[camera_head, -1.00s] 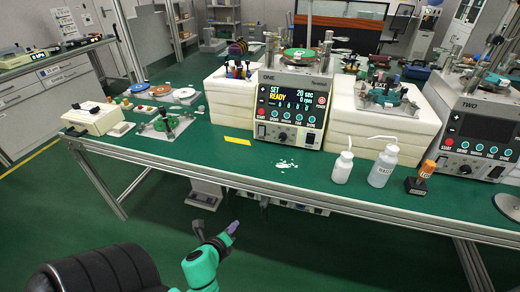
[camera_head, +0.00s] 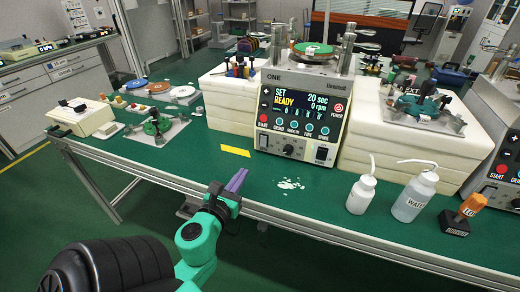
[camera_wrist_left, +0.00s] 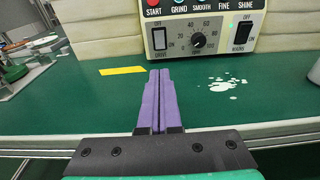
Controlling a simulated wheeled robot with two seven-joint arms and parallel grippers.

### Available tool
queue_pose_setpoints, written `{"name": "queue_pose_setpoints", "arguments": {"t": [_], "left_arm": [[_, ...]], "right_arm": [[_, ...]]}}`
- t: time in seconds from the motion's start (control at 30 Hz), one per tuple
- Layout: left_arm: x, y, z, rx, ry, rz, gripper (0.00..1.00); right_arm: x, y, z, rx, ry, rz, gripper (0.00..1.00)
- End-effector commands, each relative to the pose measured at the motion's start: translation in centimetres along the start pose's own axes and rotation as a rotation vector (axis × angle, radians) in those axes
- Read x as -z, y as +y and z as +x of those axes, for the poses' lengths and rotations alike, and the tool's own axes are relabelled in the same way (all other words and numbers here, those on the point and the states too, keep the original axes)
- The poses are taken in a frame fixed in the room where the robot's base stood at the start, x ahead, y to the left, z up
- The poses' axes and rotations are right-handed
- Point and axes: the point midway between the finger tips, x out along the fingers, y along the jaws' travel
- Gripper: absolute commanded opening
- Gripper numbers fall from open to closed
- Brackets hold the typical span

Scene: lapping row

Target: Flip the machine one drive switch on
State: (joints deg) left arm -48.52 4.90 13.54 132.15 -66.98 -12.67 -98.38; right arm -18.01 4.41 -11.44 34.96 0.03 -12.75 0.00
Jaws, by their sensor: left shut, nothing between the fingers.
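Machine one (camera_head: 300,100) stands on the green table, its screen reading SET READY, 20 sec, 0 rpm. My right gripper is out of view.
A dial (camera_wrist_left: 198,41) and another rocker (camera_wrist_left: 243,32) sit right of the drive switch. A yellow strip (camera_head: 235,151) and a white spill (camera_head: 290,184) mark the table before the machine. Bottles (camera_head: 361,195) stand to the right. A foam stack (camera_head: 228,110) flanks the machine.

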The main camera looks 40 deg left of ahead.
Motion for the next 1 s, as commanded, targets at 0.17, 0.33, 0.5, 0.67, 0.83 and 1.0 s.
{"name": "queue_pose_setpoints", "arguments": {"t": [0.17,0.33,0.5,0.67,0.83,1.0], "left_arm": [[-0.5,-0.1,2.4,0.002,-0.004,0.002,0.00],[-0.4,0.0,6.2,0.001,-0.004,-0.001,0.00],[-0.3,0.0,9.9,0.000,-0.003,0.000,0.00],[-0.1,0.0,12.7,-0.001,-0.002,-0.002,0.00],[-0.1,0.0,13.8,0.001,0.000,-0.001,0.00],[0.0,0.0,13.8,0.001,0.000,-0.001,0.00]], "right_arm": [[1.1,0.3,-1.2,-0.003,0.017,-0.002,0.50],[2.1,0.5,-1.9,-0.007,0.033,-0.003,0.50],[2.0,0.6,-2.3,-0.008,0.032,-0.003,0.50],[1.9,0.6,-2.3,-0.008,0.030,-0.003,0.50],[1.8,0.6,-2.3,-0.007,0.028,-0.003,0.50],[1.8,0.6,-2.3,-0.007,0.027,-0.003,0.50]]}}
